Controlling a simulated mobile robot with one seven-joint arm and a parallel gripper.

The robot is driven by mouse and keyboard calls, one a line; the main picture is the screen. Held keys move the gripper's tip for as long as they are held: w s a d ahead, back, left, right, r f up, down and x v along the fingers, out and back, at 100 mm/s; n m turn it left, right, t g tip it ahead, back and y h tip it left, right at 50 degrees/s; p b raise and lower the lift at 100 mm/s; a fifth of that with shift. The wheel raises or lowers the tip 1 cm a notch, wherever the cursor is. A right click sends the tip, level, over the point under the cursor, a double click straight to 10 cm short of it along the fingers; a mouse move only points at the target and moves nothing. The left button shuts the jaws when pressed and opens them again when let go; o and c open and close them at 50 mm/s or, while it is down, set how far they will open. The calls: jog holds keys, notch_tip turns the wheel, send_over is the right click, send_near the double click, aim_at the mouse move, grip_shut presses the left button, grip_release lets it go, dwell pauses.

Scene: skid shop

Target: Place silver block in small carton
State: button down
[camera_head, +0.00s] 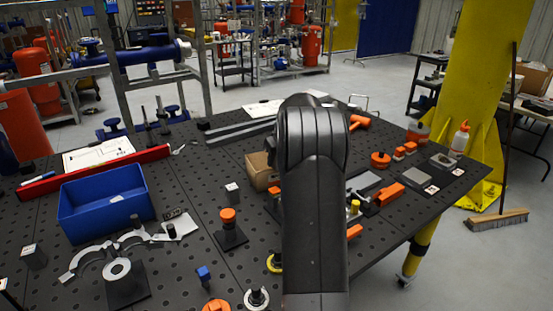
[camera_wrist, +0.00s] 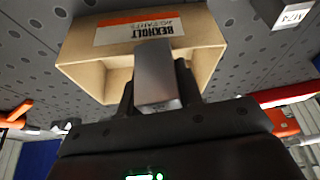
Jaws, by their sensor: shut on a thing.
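The silver block (camera_wrist: 155,70) is between the two dark fingers of my gripper (camera_wrist: 157,92) in the wrist view. My gripper is shut on it. The small carton (camera_wrist: 84,77) is a tan open box with an orange and white label, right by the block in that view. The block overlaps the carton's opening in the picture; I cannot tell whether it is inside or above it. In the head view the carton (camera_head: 259,170) shows just left of my arm, partly hidden. My gripper and the held block are hidden behind my arm there.
A small grey labelled block (camera_head: 232,193) stands left of the carton. A dark stand with an orange knob (camera_head: 229,228) is in front of it. A blue bin (camera_head: 105,203) is at the left. Orange tools and clamps (camera_head: 388,194) crowd the table right of my arm.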

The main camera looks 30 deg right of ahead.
jog(key=c, duration=1)
grip_release()
jog(key=v, duration=1.1)
jog(key=s+a+r, duration=0.2)
jog(key=a+r, duration=0.1)
jog(key=a, duration=0.2)
jog(key=s+a+r, duration=0.2)
jog(key=s+a, duration=0.1)
jog(key=a, duration=0.2)
jog(key=s+a+r, duration=0.2)
jog(key=s+a, duration=0.7)
jog(key=a, duration=0.4)
jog(key=shift+t, duration=0.6)
jog(key=s+a+f, duration=0.2)
jog(key=s+a, duration=0.1)
jog(key=s, duration=0.4)
jog(key=s+a+f, duration=0.3)
jog(key=s+a, duration=0.1)
jog(key=s, duration=0.2)
jog(key=s+a+f, duration=0.2)
jog(key=s+a, duration=0.2)
jog(key=s, duration=0.3)
jog(key=shift+s+f, duration=0.3)
jog(key=shift+f, duration=0.1)
